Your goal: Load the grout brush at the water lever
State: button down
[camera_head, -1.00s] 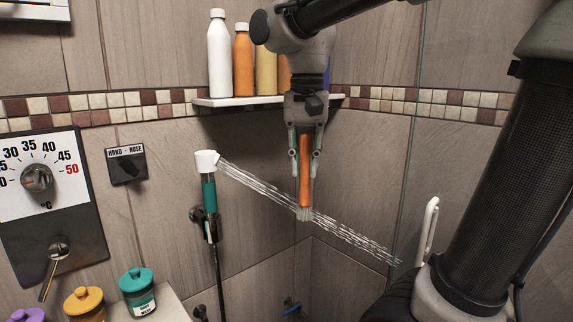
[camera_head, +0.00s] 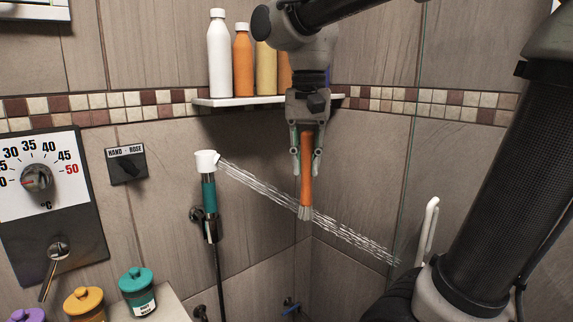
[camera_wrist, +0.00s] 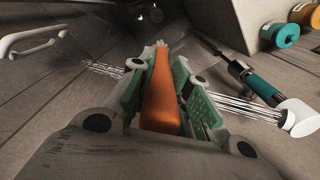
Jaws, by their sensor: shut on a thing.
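The grout brush (camera_head: 306,172) has an orange handle and pale bristles at its lower end. My gripper (camera_head: 306,172) is shut on its handle and holds it upright, bristles down. The bristle tip sits at the line of the water spray (camera_head: 345,234). In the wrist view the brush (camera_wrist: 161,95) lies between the green finger pads. The hand shower (camera_head: 208,185), with white head and teal handle, hangs on the wall and sprays to the lower right. A lever (camera_head: 57,251) sits on the thermostat panel, angled down. I cannot tell whether this is the water lever.
A shelf (camera_head: 240,101) with several bottles is behind my gripper. Lidded jars, including a teal one (camera_head: 137,291), stand at the lower left. A white grab bar (camera_head: 428,228) is at right.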

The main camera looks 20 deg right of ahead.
jog(key=s+r, duration=0.2)
jog(key=s, duration=0.1)
jog(key=s+r, duration=0.1)
jog(key=shift+s+d+r, duration=0.2)
jog(key=shift+d+r, duration=0.05)
jog(key=shift+r, duration=0.05)
dwell(0.6)
